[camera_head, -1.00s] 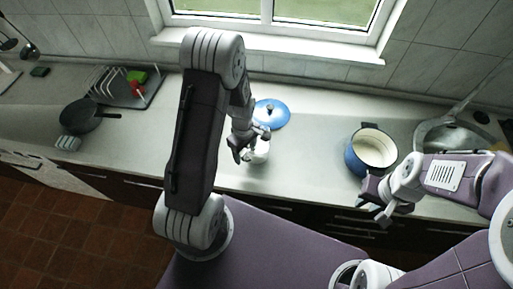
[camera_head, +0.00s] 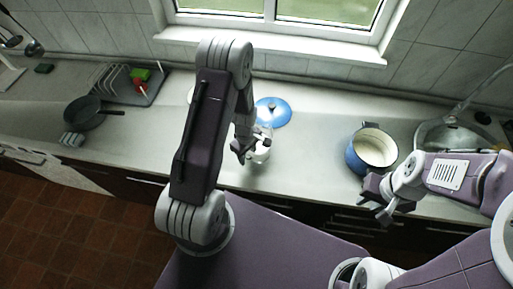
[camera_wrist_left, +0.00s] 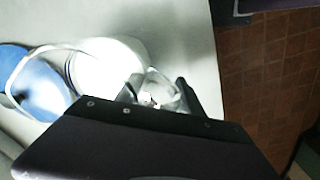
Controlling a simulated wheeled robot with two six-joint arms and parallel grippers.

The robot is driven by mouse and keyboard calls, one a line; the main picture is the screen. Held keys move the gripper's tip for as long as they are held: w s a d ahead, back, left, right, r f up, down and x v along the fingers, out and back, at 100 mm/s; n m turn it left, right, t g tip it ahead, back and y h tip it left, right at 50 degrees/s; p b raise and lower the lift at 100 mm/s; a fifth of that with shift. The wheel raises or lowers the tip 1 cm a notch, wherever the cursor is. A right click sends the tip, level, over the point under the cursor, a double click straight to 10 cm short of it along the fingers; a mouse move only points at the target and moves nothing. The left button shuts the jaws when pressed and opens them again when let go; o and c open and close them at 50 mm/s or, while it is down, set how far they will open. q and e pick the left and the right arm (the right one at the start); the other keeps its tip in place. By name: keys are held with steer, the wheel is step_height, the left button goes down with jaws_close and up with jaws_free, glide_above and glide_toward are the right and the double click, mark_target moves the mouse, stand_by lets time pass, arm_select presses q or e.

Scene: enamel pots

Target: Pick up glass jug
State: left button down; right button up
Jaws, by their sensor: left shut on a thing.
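The glass jug (camera_head: 262,153) is a small, clear, bright vessel on the worktop in the middle of the head view. My left gripper (camera_head: 245,153) is at the jug's left side and shut on it. In the left wrist view the jug (camera_wrist_left: 110,60) is washed out by glare, and the dark gripper body hides its lower part. The left fingers (camera_wrist_left: 165,95) show there beside the glass. I cannot tell whether the jug's base is clear of the worktop. My right gripper (camera_head: 378,208) is empty with its fingers apart, in front of the blue pot.
A blue lid (camera_head: 272,111) lies just behind the jug. A blue enamel pot (camera_head: 362,161) with a cream inside stands to the right, near the sink (camera_head: 450,135). A dark pan (camera_head: 82,114) and a dish rack (camera_head: 125,90) are at the left. Worktop between jug and pot is clear.

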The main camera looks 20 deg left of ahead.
arm_select(q)
steer(key=shift+s, duration=0.15)
steer(key=shift+r, duration=0.55)
step_height(320, 180, up, 3)
steer(key=shift+f+b, duration=0.15)
steer(key=shift+b, duration=0.3)
steer(key=w+d+r+b, duration=0.2)
steer(key=w+d+r, duration=0.3)
steer(key=d, duration=0.5)
steer(key=shift+w+d+r, duration=0.15)
steer(key=shift+w+r, duration=0.1)
steer(key=shift+r, duration=0.8)
steer(key=shift+w, duration=0.1)
